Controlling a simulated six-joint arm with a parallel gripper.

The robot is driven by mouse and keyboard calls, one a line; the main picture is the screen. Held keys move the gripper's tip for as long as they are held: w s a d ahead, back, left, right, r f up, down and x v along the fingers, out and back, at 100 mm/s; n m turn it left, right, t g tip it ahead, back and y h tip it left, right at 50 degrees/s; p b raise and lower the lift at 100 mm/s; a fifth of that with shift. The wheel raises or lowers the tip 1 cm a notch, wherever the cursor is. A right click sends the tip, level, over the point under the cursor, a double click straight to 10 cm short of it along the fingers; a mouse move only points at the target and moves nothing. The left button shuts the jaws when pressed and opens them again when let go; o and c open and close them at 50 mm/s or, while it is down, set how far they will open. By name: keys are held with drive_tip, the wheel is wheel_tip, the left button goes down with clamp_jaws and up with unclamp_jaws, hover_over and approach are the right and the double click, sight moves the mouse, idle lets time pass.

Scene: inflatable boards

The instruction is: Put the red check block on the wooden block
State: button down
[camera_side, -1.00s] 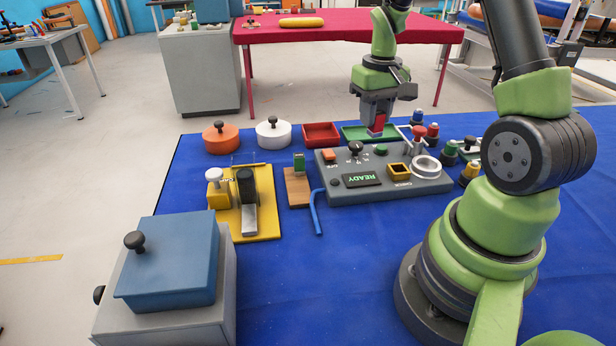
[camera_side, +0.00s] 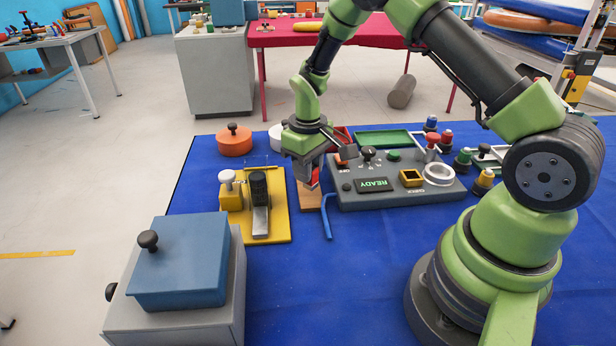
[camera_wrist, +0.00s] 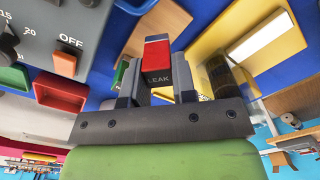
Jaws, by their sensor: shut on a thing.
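My gripper (camera_side: 309,180) is shut on the red check block (camera_side: 315,178) and holds it over the wooden block (camera_side: 311,198). In the wrist view the red check block (camera_wrist: 156,50) sits between the two fingers of my gripper (camera_wrist: 157,78); it has a red end and a dark face lettered LEAK. The wooden block (camera_wrist: 150,32) shows as a tan surface behind it. Whether the two touch is not clear. A green piece (camera_wrist: 119,76) shows beside the left finger in the wrist view; in the side view my gripper hides it.
A grey READY panel (camera_side: 440,193) stands right of the wooden block. A yellow base (camera_side: 279,222) with a black clamp is on the left. A blue hooked rod (camera_side: 327,222) lies in front. Red (camera_wrist: 60,92) and green (camera_side: 385,139) trays are behind.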

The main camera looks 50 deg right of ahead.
drive_tip(key=shift+f, duration=1.2)
drive_tip(key=c, duration=0.9)
unclamp_jaws()
drive_tip(key=shift+f, duration=0.1)
